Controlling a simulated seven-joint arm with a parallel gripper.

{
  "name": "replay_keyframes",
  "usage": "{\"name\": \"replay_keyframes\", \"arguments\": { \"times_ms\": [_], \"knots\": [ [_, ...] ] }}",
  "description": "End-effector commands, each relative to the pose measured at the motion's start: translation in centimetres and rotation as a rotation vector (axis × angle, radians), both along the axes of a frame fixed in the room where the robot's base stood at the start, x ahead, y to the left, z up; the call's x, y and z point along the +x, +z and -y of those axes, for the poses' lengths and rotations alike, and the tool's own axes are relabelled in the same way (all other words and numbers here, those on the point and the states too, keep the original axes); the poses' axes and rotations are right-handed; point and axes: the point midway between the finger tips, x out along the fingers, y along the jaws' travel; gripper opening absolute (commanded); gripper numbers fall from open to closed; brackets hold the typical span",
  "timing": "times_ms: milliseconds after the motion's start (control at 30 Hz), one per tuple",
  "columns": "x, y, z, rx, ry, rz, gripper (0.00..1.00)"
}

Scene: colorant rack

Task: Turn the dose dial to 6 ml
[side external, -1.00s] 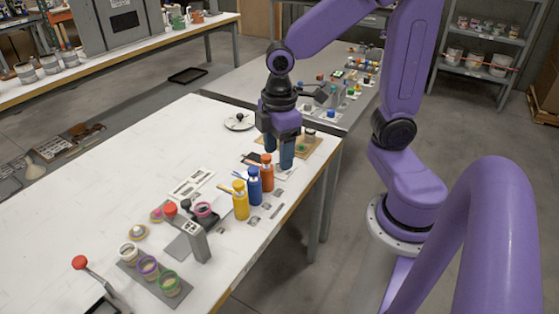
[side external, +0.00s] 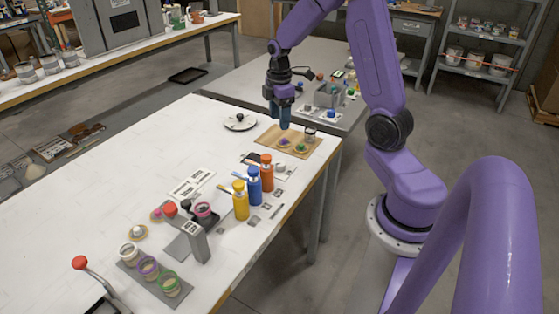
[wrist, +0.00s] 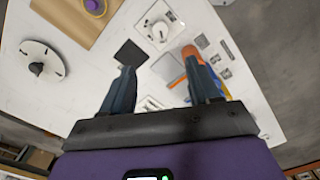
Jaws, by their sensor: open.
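A white round dial plate (side external: 233,126) with a black centre knob lies near the table's far edge; it also shows at left in the wrist view (wrist: 28,80), with dark marks around its rim. A smaller white square plate with a pale round knob (wrist: 158,30) lies beside the orange bottle, also seen in the side view (side external: 280,168). I cannot read figures on either, so which is the dose dial is unclear. My gripper (side external: 284,126) is open and empty above the tan board's far side, right of the round plate; its parted fingers (wrist: 158,65) touch nothing.
A tan board (side external: 271,142) holds small purple and green items and a lidded jar (side external: 310,135). Orange (side external: 267,175), blue (side external: 254,188) and yellow (side external: 240,202) bottles stand in a row nearer the camera. The left of the white table is largely clear.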

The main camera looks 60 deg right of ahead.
Motion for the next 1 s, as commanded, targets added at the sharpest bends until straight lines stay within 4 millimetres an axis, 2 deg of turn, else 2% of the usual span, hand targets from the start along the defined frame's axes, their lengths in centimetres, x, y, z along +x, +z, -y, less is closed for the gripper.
{"name": "replay_keyframes", "arguments": {
  "times_ms": [700,1000],
  "knots": [
    [-0.1,-12.1,-0.1,0.001,0.000,-0.004,0.61],
    [-0.1,-15.6,-0.1,0.000,-0.001,-0.002,0.61]
  ]
}}
